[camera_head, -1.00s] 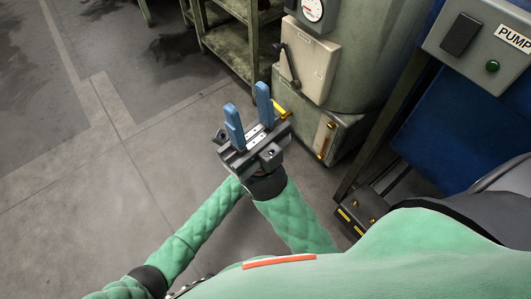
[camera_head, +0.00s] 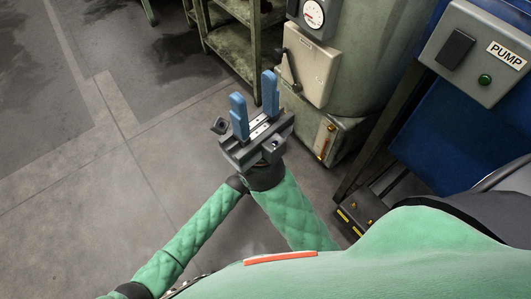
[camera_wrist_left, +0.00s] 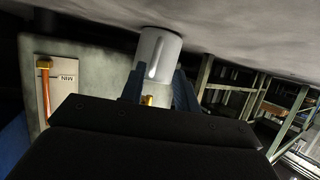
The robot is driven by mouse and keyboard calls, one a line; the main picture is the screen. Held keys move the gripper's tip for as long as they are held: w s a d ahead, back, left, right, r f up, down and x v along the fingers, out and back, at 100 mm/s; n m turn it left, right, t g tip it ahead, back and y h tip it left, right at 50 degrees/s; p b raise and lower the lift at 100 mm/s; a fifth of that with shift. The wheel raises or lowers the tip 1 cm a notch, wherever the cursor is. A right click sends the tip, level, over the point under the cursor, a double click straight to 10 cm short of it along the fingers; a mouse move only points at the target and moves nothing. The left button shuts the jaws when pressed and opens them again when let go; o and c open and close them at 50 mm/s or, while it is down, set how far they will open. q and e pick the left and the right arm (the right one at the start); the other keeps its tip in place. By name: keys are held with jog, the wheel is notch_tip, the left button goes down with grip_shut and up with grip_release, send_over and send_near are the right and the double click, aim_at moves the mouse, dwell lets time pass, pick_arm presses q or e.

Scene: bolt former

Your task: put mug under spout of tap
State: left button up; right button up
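The mug (camera_wrist_left: 160,50) is a pale grey cylinder in the left wrist view, which seems upside down. Its end at the top of that picture meets a grey surface. The blue fingers of my left gripper (camera_wrist_left: 160,86) are on both sides of the mug and cover its edges. I cannot tell whether they press on it. A brass part (camera_wrist_left: 147,100), perhaps the tap's spout, shows between the fingers. In the head view my right gripper (camera_head: 255,106) is open and empty, its blue fingers apart. It hides the mug and most of my left gripper there.
A machine tank (camera_head: 365,60) with a gauge and lever box (camera_head: 309,65) stands behind my grippers. A sight tube (camera_head: 324,140) is on its base. A pump switch box (camera_head: 476,50) is at right. A metal shelf (camera_head: 235,45) stands behind; the floor at left is clear.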

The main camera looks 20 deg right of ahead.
pick_arm(q)
jog(key=p+v, duration=0.1)
jog(key=v, duration=0.3)
jog(key=shift+s+a+r, duration=0.1)
jog(key=shift+s+r, duration=0.05)
jog(key=shift+r, duration=0.1)
jog(key=shift+s+a+r, duration=0.2)
jog(key=shift+s+a, duration=0.25)
jog(key=shift+a, duration=0.05)
dwell(0.5)
jog(key=shift+r, duration=0.1)
